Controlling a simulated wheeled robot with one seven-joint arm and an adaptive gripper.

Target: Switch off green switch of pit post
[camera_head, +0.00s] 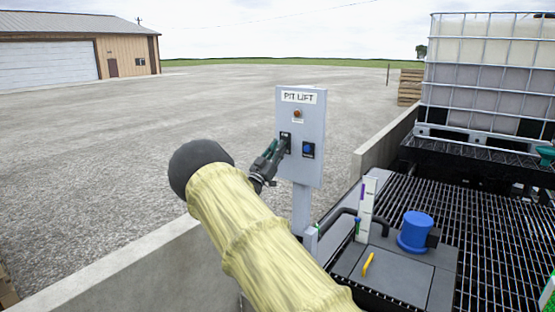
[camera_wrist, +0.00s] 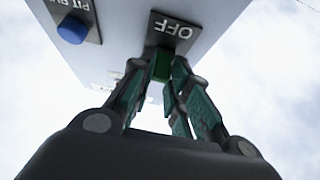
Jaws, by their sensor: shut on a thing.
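The pit post is a grey panel labelled PIT LIFT (camera_head: 314,119) on a short column, in the middle of the head view. Its green switch (camera_wrist: 162,66) shows in the wrist view, between my fingertips, beside a dark plate marked OFF. My gripper (camera_head: 281,146) reaches the panel's left side in the head view. In the wrist view my gripper (camera_wrist: 162,75) is shut on the green switch. The fingers hide most of the switch, so I cannot tell which position it is in.
A blue button (camera_head: 308,149) sits right of the switch, and an orange lamp (camera_head: 297,114) is above. A low concrete wall (camera_head: 150,265) runs in front. A blue motor (camera_head: 416,230) and a caged tank (camera_head: 490,75) stand right. Gravel lies open behind.

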